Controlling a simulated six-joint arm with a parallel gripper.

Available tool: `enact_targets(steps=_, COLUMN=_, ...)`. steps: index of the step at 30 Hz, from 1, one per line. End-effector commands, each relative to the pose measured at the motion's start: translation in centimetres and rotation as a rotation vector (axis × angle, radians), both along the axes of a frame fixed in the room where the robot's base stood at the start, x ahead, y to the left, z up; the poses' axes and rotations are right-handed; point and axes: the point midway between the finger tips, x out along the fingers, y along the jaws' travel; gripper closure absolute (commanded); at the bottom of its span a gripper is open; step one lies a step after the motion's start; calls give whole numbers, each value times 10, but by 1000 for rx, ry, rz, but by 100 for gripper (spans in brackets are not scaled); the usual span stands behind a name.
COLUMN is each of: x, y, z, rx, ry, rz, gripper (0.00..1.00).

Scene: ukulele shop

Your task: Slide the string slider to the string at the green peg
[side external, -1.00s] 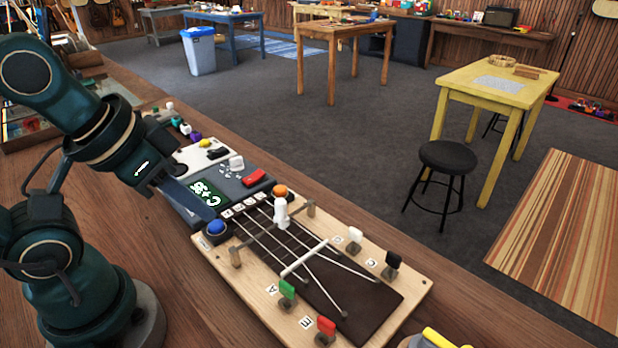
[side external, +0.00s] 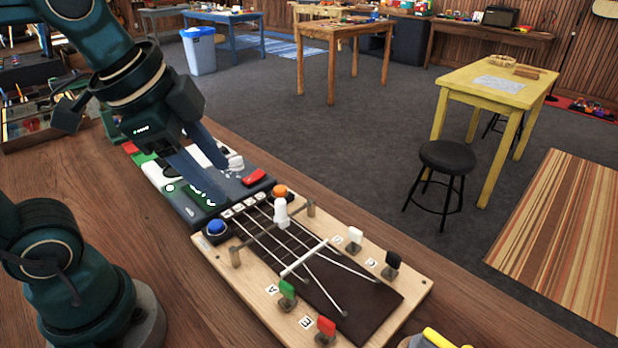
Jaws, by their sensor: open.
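The ukulele board (side external: 262,298) lies on the wooden bench. Its pegs are green (side external: 287,287) by the letter A, red (side external: 326,326) by E, white (side external: 354,235), and black (side external: 392,258) by C. A white upright piece, seemingly the string slider (side external: 281,213), stands over the strings towards the far side, near the far post of a crossbar. The green peg is on the near side. My gripper (side external: 215,181) is open and empty, fingers spread above the grey unit at the board's left end, apart from the slider.
A blue button (side external: 216,227) and an orange button (side external: 280,191) flank the strings' left end. A red block (side external: 254,178) sits on the grey unit. A yellow object (side external: 438,338) is at the bottom edge. Space above the board is clear.

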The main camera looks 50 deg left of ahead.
Motion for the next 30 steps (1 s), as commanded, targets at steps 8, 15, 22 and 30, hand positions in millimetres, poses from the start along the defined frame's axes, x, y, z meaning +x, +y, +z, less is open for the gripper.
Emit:
enact_targets(steps=8, x=58, y=6, z=3, rx=166, ry=163, rz=-449, gripper=46)
enact_targets(steps=15, x=102, y=14, z=-27, rx=195, ry=301, rz=-695, gripper=46)
enact_targets(steps=22, x=117, y=18, z=-59, rx=160, ry=388, rz=-712, gripper=46)
enact_targets(steps=30, x=115, y=19, z=-88, rx=147, ry=416, rz=-710, gripper=46)
